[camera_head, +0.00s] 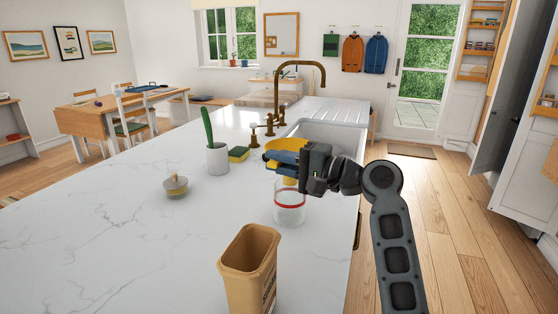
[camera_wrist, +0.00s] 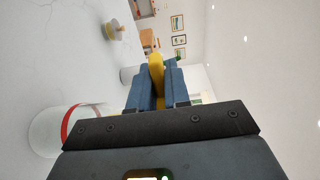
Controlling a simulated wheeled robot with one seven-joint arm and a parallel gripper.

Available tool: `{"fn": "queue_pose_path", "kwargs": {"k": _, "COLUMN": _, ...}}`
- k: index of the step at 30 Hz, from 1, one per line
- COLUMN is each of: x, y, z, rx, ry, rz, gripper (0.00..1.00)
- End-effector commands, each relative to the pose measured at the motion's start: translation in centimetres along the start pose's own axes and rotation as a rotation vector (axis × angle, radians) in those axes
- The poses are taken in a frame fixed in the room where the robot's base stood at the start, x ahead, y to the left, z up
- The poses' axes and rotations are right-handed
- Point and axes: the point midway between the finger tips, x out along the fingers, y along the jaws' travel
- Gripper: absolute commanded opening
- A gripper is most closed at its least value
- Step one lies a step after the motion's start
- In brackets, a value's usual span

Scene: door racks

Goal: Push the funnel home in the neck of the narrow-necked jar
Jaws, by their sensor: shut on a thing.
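The yellow funnel (camera_head: 286,145) is held by its upper part between the blue fingers of my gripper (camera_head: 270,160). In the wrist view, a yellow strip of the funnel (camera_wrist: 155,66) shows between the fingers (camera_wrist: 155,85). A clear glass jar with a red band (camera_head: 289,207) stands on the counter below my gripper. It also shows at the left in the wrist view (camera_wrist: 58,132). The funnel's lower part shows just above the jar's top in the head view. My gripper hides much of the funnel, and I cannot tell whether its spout is in the neck.
A tan open container (camera_head: 249,268) stands at the counter's front. A white cup with a green-handled brush (camera_head: 217,158), a sponge (camera_head: 239,154) and a small knobbed lid (camera_head: 175,187) are to the left. The brass tap (camera_head: 300,66) and sink (camera_head: 338,135) are behind. The left counter is clear.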

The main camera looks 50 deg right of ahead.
Motion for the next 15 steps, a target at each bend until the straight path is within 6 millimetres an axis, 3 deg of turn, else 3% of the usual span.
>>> {"fn": "queue_pose_path", "kwargs": {"k": 12, "x": 0.01, "y": 1.02, "z": 0.01, "rx": -0.001, "ry": 0.0, "rz": 0.0, "gripper": 0.0}}
{"fn": "queue_pose_path", "kwargs": {"k": 13, "x": 0.01, "y": 0.91, "z": 0.01, "rx": -0.001, "ry": 0.0, "rz": 0.0, "gripper": 0.2}}
{"fn": "queue_pose_path", "kwargs": {"k": 15, "x": 0.01, "y": 0.89, "z": 0.01, "rx": -0.001, "ry": 0.0, "rz": 0.0, "gripper": 0.26}}
